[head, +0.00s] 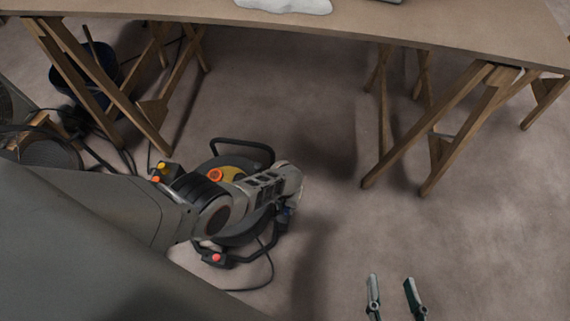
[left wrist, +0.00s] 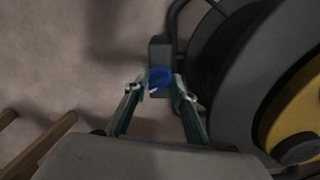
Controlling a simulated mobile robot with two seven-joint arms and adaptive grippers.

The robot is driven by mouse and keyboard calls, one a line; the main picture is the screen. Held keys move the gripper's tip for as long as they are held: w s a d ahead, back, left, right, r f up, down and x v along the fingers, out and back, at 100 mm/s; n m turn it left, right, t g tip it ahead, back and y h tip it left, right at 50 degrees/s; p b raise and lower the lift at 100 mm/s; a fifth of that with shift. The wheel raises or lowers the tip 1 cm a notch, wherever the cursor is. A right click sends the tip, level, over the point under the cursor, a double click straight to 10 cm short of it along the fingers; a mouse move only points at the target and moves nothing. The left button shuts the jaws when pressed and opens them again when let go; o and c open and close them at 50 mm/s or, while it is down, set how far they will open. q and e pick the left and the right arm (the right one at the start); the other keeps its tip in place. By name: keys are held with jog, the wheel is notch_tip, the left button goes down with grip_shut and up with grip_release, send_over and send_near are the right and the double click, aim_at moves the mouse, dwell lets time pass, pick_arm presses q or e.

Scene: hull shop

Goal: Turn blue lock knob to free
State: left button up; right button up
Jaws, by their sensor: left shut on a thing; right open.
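The blue lock knob (left wrist: 160,77) sits on a dark grey block at the side of a round black and yellow machine in the left wrist view. My left gripper (left wrist: 160,90) has its two fingers on either side of the knob and is shut on it. In the head view my left arm reaches down over the machine (head: 232,160), and a small bit of blue (head: 286,211) shows by its wrist. A white mark shows on the knob's near edge. My right gripper (head: 392,298) is open and empty above the floor at the lower right.
A long wooden table (head: 420,25) on trestle legs (head: 445,130) stands behind the machine. A dark blue bucket (head: 68,82) and cables lie at the left. A cable (head: 268,275) trails on the floor from the machine.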

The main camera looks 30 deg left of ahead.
pick_arm(q)
jog(key=shift+s+f+n, duration=0.1)
jog(key=shift+n, duration=1.1)
pick_arm(e)
jog(key=shift+w+r, duration=0.3)
pick_arm(q)
jog(key=o, duration=1.1)
pick_arm(e)
jog(key=shift+s+f, duration=0.25)
pick_arm(q)
jog(key=shift+d+r, duration=0.1)
jog(key=shift+r, duration=0.1)
